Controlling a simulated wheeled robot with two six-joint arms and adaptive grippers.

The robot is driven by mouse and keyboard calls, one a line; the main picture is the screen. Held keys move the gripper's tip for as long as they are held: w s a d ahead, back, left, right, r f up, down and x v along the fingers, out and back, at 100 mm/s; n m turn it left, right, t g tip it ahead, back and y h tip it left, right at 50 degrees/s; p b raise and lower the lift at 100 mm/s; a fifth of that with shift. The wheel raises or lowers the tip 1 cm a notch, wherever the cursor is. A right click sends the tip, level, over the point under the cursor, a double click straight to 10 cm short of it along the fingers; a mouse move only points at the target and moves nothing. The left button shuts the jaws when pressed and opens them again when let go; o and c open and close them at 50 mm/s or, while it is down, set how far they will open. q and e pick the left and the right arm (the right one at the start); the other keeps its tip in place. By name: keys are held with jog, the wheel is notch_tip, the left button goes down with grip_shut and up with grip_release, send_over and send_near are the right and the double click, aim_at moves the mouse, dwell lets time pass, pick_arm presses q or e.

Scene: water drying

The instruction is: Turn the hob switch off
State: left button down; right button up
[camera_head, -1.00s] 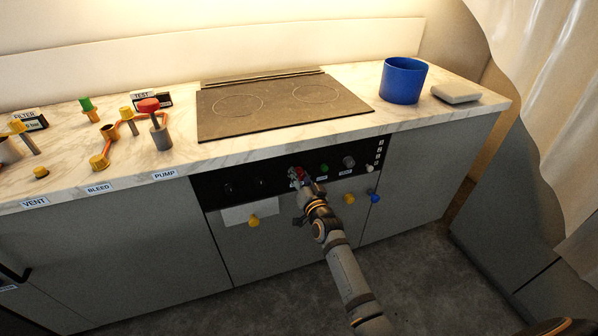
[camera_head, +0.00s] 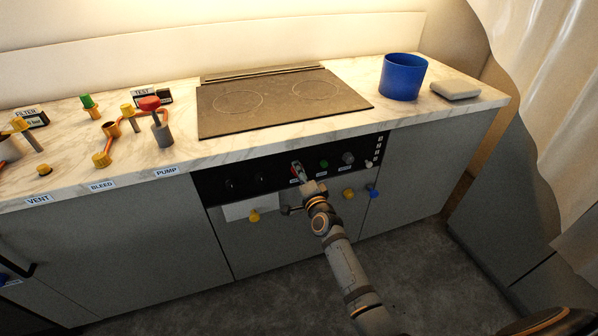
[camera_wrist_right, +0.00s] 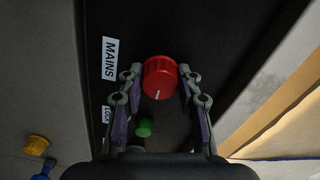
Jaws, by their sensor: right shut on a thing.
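My right gripper (camera_head: 297,170) is at the black control panel (camera_head: 208,187) on the cabinet front. In the right wrist view its two fingers (camera_wrist_right: 159,77) are closed on opposite sides of a red knob (camera_wrist_right: 160,70). A white mark on the knob points towards the bottom of that picture. A label reading MAINS (camera_wrist_right: 109,58) is beside it. The red knob is mostly hidden by the gripper in the head view. A green knob (camera_head: 324,164) and a grey knob (camera_head: 348,158) are to its right; no hob label is readable. My left gripper is not in view.
The dark hob (camera_head: 285,105) lies in the marble worktop above the panel. A blue pot (camera_head: 403,78) stands to its right. Yellow knobs (camera_head: 254,215) (camera_head: 348,193) and a blue knob (camera_head: 373,192) stick out below the panel. The floor in front is clear.

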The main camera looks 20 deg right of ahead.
dwell(0.4)
jog(key=o, duration=1.2)
jog(key=shift+c, duration=0.2)
jog(key=shift+s, duration=0.25)
jog(key=s, duration=1.1)
jog(key=shift+s+d, duration=0.2)
jog(key=shift+s, duration=0.05)
